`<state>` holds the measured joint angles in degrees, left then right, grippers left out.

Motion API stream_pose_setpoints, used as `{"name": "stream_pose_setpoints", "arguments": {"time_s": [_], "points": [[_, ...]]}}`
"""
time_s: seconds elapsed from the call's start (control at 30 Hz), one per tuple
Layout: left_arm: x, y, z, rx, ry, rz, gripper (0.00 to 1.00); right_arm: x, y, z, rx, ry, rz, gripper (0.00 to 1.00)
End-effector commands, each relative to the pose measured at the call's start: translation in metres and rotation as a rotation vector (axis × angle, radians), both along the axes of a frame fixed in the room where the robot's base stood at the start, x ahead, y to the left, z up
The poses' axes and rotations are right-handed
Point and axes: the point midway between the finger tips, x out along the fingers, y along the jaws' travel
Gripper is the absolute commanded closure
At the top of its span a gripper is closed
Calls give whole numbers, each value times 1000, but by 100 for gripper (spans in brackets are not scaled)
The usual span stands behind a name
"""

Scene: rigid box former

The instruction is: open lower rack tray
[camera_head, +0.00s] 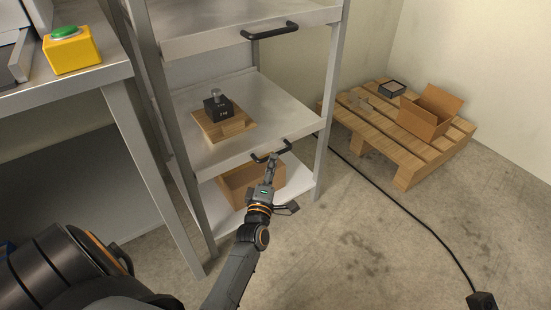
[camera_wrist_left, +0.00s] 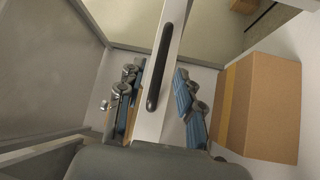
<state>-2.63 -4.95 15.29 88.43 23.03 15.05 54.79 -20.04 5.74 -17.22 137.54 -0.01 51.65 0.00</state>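The rack (camera_head: 326,120) has an upper tray and a lower tray (camera_head: 276,102), each with a black bar handle on its front edge. The lower tray's handle (camera_head: 286,147) is partly hidden by my left gripper (camera_head: 273,158). In the left wrist view, the black handle (camera_wrist_left: 162,62) runs between the two blue-padded fingers of my left gripper (camera_wrist_left: 157,103). The fingers are spread, with a gap on both sides of the handle. A wooden board (camera_head: 237,127) with a black weight (camera_head: 217,106) stands on the lower tray. My right gripper is not in view.
A cardboard box (camera_head: 240,186) sits on the shelf below the lower tray. A wooden pallet (camera_head: 400,160) with an open carton (camera_head: 425,117) stands at the right. A table with a yellow button box (camera_head: 72,55) is at the left. A black cable crosses the open floor.

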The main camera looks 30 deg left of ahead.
Motion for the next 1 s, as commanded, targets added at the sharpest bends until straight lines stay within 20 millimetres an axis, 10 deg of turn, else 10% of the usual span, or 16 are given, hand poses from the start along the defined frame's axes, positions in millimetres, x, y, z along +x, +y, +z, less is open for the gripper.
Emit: {"name": "stream_pose_setpoints", "arguments": {"time_s": [0.67, 0.83, 1.0], "points": [[43, 17, 6, 1, 3, 0, 64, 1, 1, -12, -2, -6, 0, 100], [43, 17, 6, 1, 3, 0, 99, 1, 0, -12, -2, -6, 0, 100], [43, 17, 6, 1, 3, 0, 100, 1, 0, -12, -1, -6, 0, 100]]}}
